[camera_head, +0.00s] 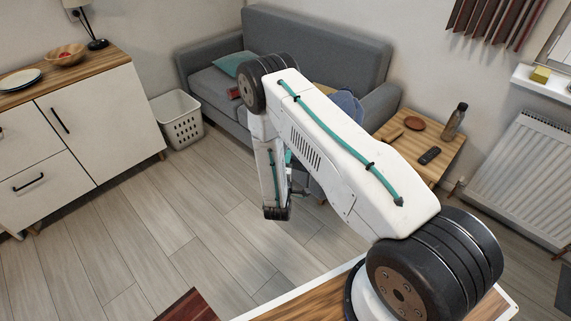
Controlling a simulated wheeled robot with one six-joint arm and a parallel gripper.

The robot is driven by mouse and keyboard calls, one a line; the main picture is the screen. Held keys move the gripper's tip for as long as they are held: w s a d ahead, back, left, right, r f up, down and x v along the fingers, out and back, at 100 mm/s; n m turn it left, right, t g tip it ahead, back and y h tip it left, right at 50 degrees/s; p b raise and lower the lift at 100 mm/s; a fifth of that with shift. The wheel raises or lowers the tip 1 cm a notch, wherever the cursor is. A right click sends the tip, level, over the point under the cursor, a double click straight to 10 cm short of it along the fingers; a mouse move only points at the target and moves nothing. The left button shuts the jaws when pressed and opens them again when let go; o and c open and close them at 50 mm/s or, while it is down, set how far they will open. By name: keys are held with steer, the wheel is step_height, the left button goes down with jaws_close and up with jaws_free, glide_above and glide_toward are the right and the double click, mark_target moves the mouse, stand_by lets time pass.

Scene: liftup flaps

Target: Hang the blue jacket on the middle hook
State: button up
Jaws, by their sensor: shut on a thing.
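A bundle of blue cloth (347,103), which looks like the blue jacket, shows at the right end of the sofa, behind my upper arm. Most of it is hidden by the arm. My gripper (299,190) is only partly visible beside my wrist, in front of the sofa and low over the floor. It is shut, with its fingertips and hold largely hidden by my arm. No hook can be made out in this view.
The grey sofa (325,46) stands at the back. A white basket (178,121) and a white cabinet (101,110) are at left. A small wooden table (440,142) with a bottle (455,121) is at right, near a radiator (520,165). The floor at centre-left is clear.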

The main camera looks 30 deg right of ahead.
steer(key=w, duration=0.3)
steer(key=shift+w+f, duration=0.1)
step_height(320, 180, down, 4)
steer(key=shift+r, duration=0.2)
steer(key=o, duration=1.4)
steer(key=shift+c, duration=0.2)
